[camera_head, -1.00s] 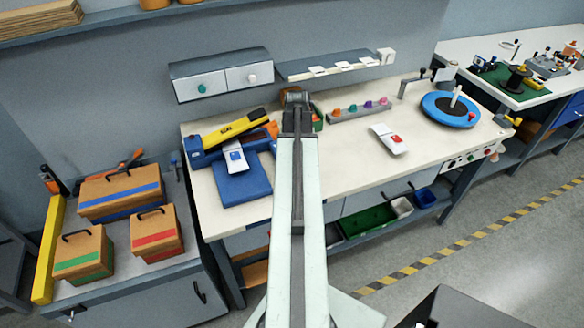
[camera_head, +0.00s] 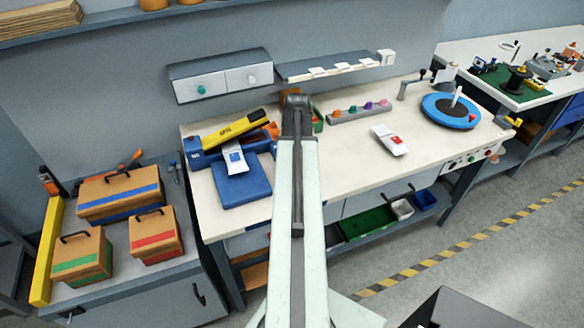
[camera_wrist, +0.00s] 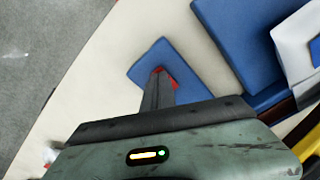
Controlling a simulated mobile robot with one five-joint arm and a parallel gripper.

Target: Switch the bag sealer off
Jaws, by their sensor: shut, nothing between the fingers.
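The bag sealer (camera_head: 226,131) has a yellow bar marked SEAL over a blue base and stands at the bench's left end in the head view. A white pouch (camera_head: 235,158) lies at its front, over a blue pad (camera_head: 242,188). The pad also shows in the wrist view (camera_wrist: 235,30), with the pouch (camera_wrist: 295,45) and some yellow at the right edge. My gripper (camera_wrist: 160,71) is shut and empty, its red tips over a flat blue piece (camera_wrist: 200,78). I cannot tell whether they touch it. No switch is clear to see; my arm hides part of the bench.
The bench (camera_head: 345,170) has free room right of my arm. A white pouch with a red mark (camera_head: 389,140), a button row (camera_head: 360,110) and a blue turntable (camera_head: 450,112) stand there. A wall cabinet (camera_head: 221,78) and shelf (camera_head: 335,66) hang behind. Boxes (camera_head: 118,190) stand left.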

